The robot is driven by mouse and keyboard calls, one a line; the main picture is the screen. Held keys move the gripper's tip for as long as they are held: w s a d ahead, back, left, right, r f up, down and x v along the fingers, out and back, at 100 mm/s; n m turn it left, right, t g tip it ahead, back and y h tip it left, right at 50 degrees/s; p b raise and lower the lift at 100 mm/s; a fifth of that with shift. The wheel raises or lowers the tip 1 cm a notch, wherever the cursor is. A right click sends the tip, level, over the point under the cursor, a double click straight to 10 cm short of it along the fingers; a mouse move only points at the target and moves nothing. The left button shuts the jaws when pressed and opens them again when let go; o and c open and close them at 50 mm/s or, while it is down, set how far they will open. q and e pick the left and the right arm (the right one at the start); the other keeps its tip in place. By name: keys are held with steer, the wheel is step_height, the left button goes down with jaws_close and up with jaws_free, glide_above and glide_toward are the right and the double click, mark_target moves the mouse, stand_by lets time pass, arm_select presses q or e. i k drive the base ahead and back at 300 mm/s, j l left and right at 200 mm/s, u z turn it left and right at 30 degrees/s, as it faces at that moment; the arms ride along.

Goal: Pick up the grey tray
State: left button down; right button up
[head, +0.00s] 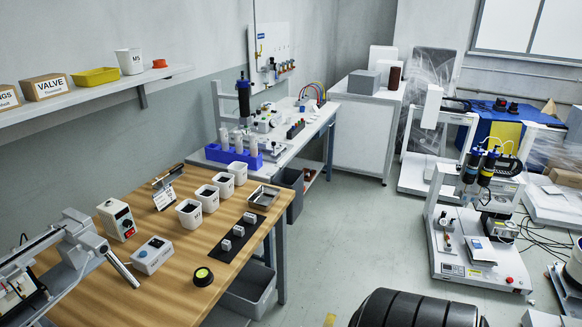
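A small grey metallic tray (264,196) with a dark interior sits on the wooden table (174,240), near its far right corner. A black mat (223,250) with several small grey blocks lies just in front of it, and white cups (224,185) stand to its left. The tray looks empty. Larger grey bins also show: one (250,289) below the wooden table and one (290,185) beyond the table's far right corner. I cannot make out either of my grippers in this view, and nothing touches the tray.
A grey machine (60,262) fills the left edge. A black ribbed object (415,310) is at the bottom. Open floor (330,245) lies right of the table.

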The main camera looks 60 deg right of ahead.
mark_target(263, 199)
steer(key=z, duration=1.7)
steer(key=i+l+u, duration=0.1)
steer(key=i+l, duration=0.45)
steer(key=i, duration=0.05)
